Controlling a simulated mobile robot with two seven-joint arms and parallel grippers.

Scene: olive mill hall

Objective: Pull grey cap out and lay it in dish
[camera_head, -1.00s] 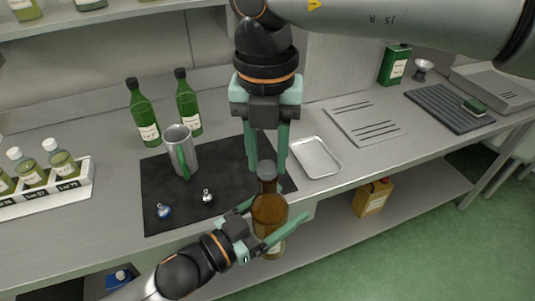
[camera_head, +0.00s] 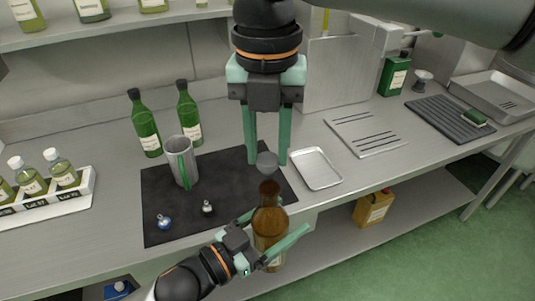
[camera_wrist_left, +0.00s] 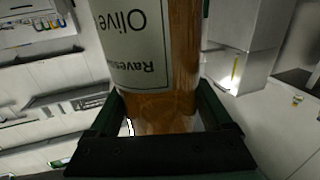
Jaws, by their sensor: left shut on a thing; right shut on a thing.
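The grey cap (camera_head: 267,162) is between the fingertips of my right gripper (camera_head: 266,158), which is shut on it. The cap is just above the open mouth of the amber bottle (camera_head: 269,222) and looks clear of it. My left gripper (camera_head: 268,236) is shut around the bottle's body, holding it upright in front of the counter edge. In the left wrist view the bottle (camera_wrist_left: 185,60) and its white label, reading upside down, fill the space between the fingers. The shallow metal dish (camera_head: 316,181) lies empty on the counter, right of the cap.
A black mat (camera_head: 160,185) carries a steel jug (camera_head: 182,165) and two small stoppers. Two green bottles (camera_head: 146,128) stand behind it. A slotted plate (camera_head: 364,133) lies right of the dish. A yellow can (camera_head: 373,204) stands on the lower shelf.

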